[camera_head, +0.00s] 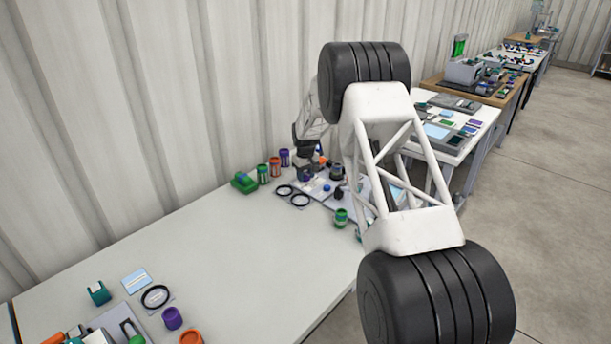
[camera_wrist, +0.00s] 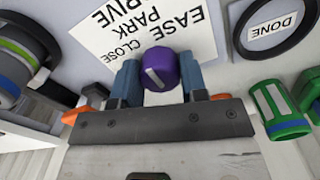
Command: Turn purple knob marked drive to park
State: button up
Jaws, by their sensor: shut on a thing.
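The purple knob (camera_wrist: 160,64), with a pale pointer line on its face, sits between the two blue fingers of my gripper (camera_wrist: 158,80) in the wrist view. My gripper is shut on the knob. The white label plate (camera_wrist: 190,28) beside it reads DRIVE, PARK, EASE and CLOSE, tilted in the picture; some of the lettering may be cut off. I cannot tell for sure which word the pointer line faces. In the head view my gripper (camera_head: 308,150) is at the far end of the table, and the knob is small and partly hidden there.
A black ring around a DONE label (camera_wrist: 277,24) lies right of the knob. A green jar (camera_wrist: 278,108) stands at the right and a dark, green-banded round object (camera_wrist: 22,50) at the left. Several jars (camera_head: 275,166) line the wall. The near table (camera_head: 230,235) is largely clear.

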aim_at(306, 174)
dwell(0.4)
jog(key=o, duration=0.9)
jog(key=shift+r, duration=0.2)
jog(key=shift+r, duration=3.7)
jog(key=shift+r, duration=0.15)
